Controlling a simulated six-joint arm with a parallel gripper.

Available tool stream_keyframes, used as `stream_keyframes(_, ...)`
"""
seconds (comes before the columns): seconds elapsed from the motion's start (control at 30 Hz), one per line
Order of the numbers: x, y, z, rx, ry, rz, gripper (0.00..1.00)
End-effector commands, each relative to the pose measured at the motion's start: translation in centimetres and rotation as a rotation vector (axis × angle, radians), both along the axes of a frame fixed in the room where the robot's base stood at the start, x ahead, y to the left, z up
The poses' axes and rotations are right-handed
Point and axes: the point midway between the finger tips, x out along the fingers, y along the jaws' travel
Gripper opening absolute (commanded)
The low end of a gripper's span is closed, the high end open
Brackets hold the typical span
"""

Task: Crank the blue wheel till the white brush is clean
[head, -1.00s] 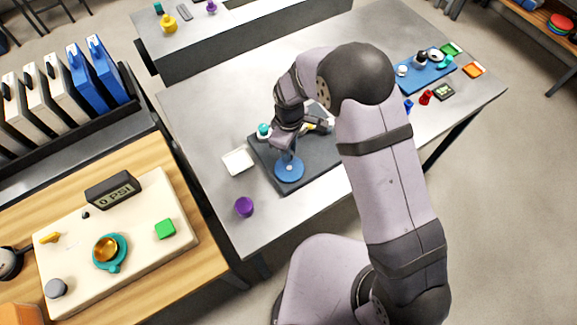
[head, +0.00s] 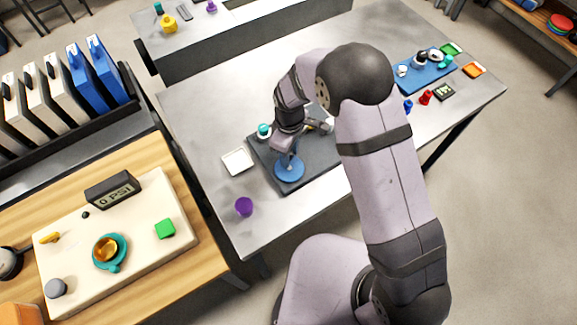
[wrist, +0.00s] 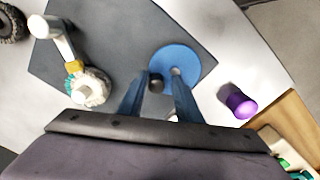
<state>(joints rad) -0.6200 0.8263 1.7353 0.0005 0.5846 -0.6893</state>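The blue wheel (wrist: 184,58) lies flat on a dark board, with a pale hub and a dark knob (wrist: 155,84) near its rim. In the head view the wheel (head: 289,176) is partly covered by my gripper (head: 287,152). In the wrist view my gripper (wrist: 156,88) is open, its two blue fingers either side of the knob, the left finger closer. I cannot tell whether either finger touches it. A whitish, bristly brush (wrist: 97,87) sits left of the wheel, beside teal and yellow parts. Its cleanness is hard to judge.
The dark board (wrist: 110,35) rests on a grey metal table (head: 205,115). A purple cup-like piece (head: 244,207) and a white tray (head: 225,164) stand near the board. A white bar (wrist: 52,38) reaches over the board near the brush. A blue tray (head: 408,85) lies at the far right.

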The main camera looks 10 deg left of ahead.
Motion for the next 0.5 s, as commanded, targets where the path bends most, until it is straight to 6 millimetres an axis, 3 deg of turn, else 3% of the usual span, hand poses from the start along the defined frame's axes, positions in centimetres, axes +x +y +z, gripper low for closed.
stream_keyframes(0.5, 0.2, 0.1, 3.0, 0.002, -0.004, 0.0, 0.31)
